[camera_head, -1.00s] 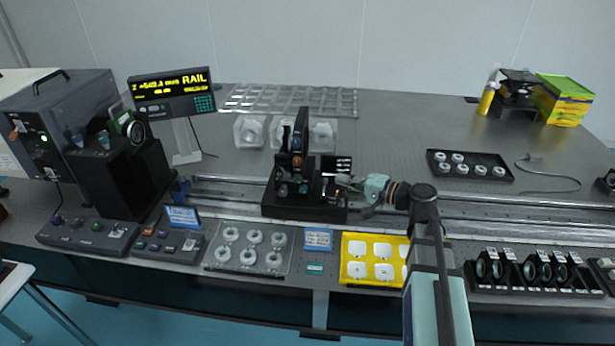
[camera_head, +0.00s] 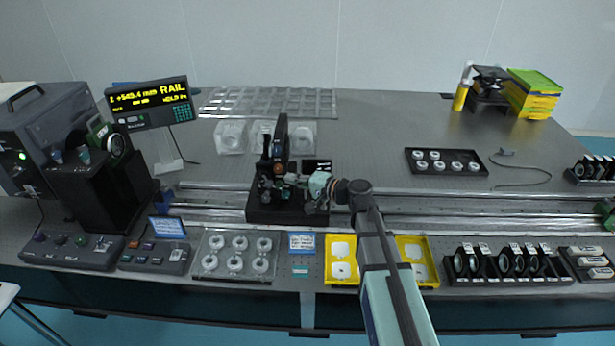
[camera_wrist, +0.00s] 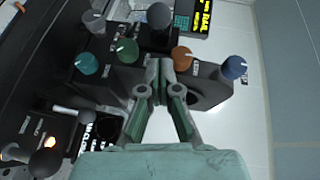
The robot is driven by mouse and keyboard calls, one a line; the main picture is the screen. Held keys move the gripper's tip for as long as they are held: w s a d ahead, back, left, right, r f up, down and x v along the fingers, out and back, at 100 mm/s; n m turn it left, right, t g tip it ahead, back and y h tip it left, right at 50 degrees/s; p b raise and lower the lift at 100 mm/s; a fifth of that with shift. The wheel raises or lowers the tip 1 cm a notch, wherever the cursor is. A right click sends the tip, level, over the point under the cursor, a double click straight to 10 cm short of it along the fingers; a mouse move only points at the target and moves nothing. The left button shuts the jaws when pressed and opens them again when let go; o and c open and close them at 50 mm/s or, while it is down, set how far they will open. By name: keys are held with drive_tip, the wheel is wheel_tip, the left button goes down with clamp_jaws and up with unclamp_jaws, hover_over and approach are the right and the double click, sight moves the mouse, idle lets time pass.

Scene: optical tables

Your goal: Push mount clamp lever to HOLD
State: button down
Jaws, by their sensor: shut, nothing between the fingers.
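The black optical mount (camera_head: 279,143) stands upright on its dark carriage (camera_head: 272,212) on the rail. In the wrist view its dark body (camera_wrist: 205,90) carries several coloured knobs, including an orange knob (camera_wrist: 182,58), a teal knob (camera_wrist: 87,63) and a blue knob (camera_wrist: 234,67). My gripper (camera_head: 302,181) is at the mount's right side. In the wrist view my gripper (camera_wrist: 159,68) is shut and empty, its tips among the knobs, close to the orange one; contact cannot be told. A ball-ended lever (camera_wrist: 45,161) is at lower left beside a lettered dark plate. Which handle is the clamp lever is unclear.
A display (camera_head: 150,102) reading RAIL stands at back left. The rail (camera_head: 450,205) runs right. In front lie a clear tray of rings (camera_head: 210,272), a yellow tray (camera_head: 342,282) partly behind my arm, and a lens rack (camera_head: 510,280).

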sight(267, 181)
drive_tip(key=a, duration=0.2)
drive_tip(key=s+a+p, duration=0.1)
drive_tip(key=shift+f, duration=0.25)
drive_tip(key=shift+s+f+b, duration=0.1)
drive_tip(key=shift+s+b, duration=0.05)
drive_tip(key=shift+b, duration=0.15)
